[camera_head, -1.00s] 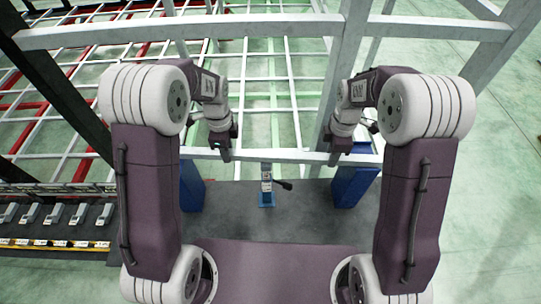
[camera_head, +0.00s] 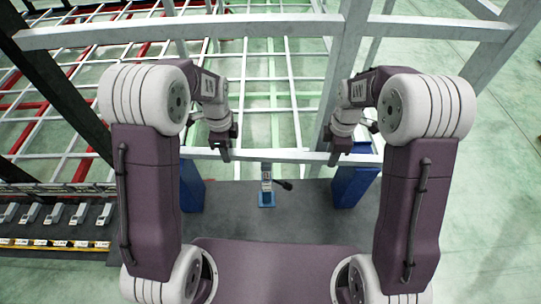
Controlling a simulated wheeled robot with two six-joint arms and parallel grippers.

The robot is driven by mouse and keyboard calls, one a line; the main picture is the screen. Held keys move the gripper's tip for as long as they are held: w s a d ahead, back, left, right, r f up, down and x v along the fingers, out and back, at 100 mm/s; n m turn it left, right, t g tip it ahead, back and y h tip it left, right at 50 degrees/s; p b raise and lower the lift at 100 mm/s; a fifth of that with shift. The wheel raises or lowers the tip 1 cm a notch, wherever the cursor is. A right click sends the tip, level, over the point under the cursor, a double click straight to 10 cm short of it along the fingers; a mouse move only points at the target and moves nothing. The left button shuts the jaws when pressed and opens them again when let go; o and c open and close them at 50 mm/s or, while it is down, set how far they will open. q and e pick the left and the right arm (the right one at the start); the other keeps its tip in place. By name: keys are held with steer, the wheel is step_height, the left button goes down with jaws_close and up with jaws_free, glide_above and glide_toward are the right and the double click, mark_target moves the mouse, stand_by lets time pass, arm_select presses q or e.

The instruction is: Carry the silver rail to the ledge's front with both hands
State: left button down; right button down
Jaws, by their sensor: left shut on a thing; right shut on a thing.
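The silver rail (camera_head: 280,155) is a long, thin bar lying across the middle of the head view, roughly level. My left gripper (camera_head: 224,155) is shut on the rail left of its middle. My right gripper (camera_head: 334,158) is shut on the rail right of its middle. Which surface is the ledge I cannot tell for sure.
Blue posts (camera_head: 191,188) and (camera_head: 352,187) stand under the rail at left and right. A small blue stand (camera_head: 267,198) with a black handle is between them on a dark grey surface (camera_head: 240,222). A chassis frame of white and red bars (camera_head: 70,100) fills the back left. A row of grey clamps (camera_head: 55,213) is at the left.

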stand_by(0.6)
